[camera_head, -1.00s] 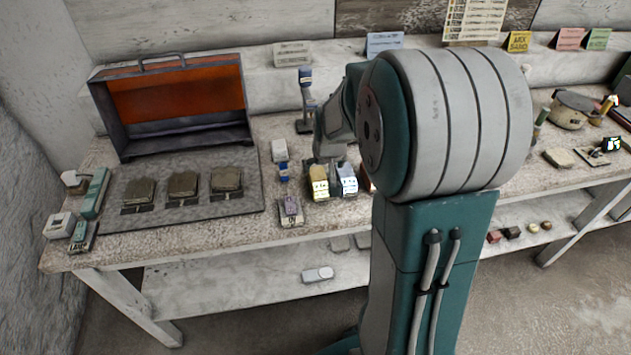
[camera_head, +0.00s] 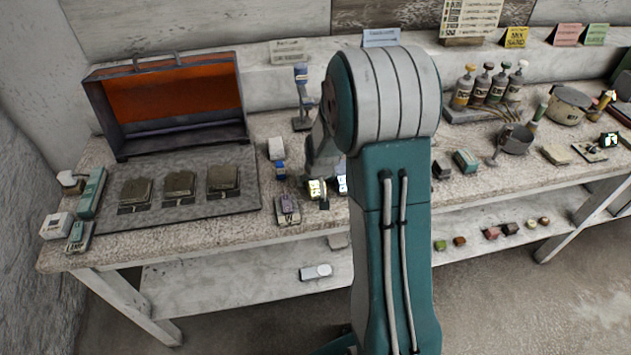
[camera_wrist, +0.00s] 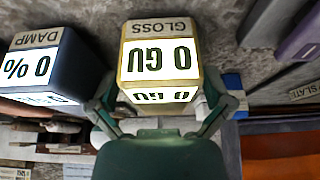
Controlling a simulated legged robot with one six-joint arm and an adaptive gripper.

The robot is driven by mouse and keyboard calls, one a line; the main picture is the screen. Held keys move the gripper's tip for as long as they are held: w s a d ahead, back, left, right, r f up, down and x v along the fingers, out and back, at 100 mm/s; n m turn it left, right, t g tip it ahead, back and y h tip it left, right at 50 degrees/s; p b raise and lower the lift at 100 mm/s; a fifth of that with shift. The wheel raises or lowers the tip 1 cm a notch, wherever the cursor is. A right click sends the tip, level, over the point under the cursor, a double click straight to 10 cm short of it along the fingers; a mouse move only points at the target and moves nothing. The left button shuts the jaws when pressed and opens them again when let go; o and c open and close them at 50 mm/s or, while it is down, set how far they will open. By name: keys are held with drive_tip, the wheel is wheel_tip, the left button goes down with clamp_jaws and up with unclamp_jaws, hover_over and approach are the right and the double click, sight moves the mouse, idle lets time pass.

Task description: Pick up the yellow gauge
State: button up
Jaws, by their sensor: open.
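The yellow gauge (camera_wrist: 160,28) fills the upper middle of the wrist view, with "GLOSS" and "0 GU" on its pale faces. In the head view its lit face (camera_head: 316,189) shows near the table's front edge, the rest mostly hidden by my arm. My gripper (camera_wrist: 165,98) is open in the wrist view, one finger at either side of the gauge's near end. I cannot tell whether the fingers touch it.
A dark blue gauge marked "DAMP" (camera_wrist: 40,65) stands close to the left in the wrist view. An open orange-lined case (camera_head: 170,95) stands at the back left.

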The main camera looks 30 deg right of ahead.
drive_tip(key=shift+a, duration=0.15)
drive_tip(key=c, duration=1.3)
drive_tip(key=shift+r, duration=0.1)
drive_tip(key=shift+r, duration=0.3)
wheel_tip(320, 180, up, 3)
drive_tip(key=shift+f, duration=0.2)
drive_tip(key=s+d+r, duration=0.1)
drive_tip(key=s+r, duration=0.2)
drive_tip(key=s, duration=0.1)
drive_tip(key=s+d+r, duration=0.2)
drive_tip(key=s+r, duration=0.1)
drive_tip(key=s, duration=0.1)
drive_tip(key=s+d+r, duration=0.2)
drive_tip(key=s+r, duration=0.1)
drive_tip(key=s, duration=0.2)
drive_tip(key=shift+d+r, duration=0.25)
drive_tip(key=shift+r, duration=0.1)
